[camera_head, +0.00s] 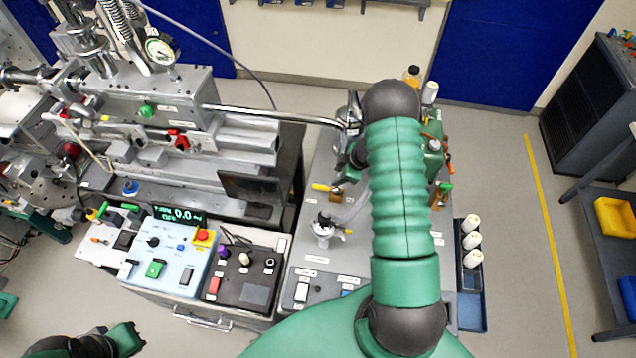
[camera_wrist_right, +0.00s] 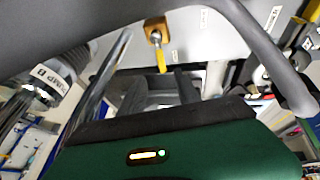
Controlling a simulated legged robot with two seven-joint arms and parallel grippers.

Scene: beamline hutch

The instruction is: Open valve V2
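A valve with a brass body and a yellow lever (camera_head: 323,187) sits on the grey panel in the head view. In the right wrist view its yellow lever (camera_wrist_right: 161,60) points toward my right gripper (camera_wrist_right: 160,82). The gripper's two dark fingers are apart, with the lever's end in line with the gap; I cannot tell whether they touch. In the head view the right gripper (camera_head: 347,158) is partly hidden behind my green arm. The valve labels are too small to read, so I cannot tell which is V2. Part of my left gripper (camera_head: 125,338) shows at the lower left; its fingers are unclear.
A white fitting with a small yellow handle (camera_head: 325,230) stands in front of the valve. A green-handled valve (camera_head: 444,190) stands right of my arm. A metal pipe (camera_head: 270,113) runs above the panel. A control box (camera_head: 165,262) and a blue tray (camera_head: 471,310) flank the panel.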

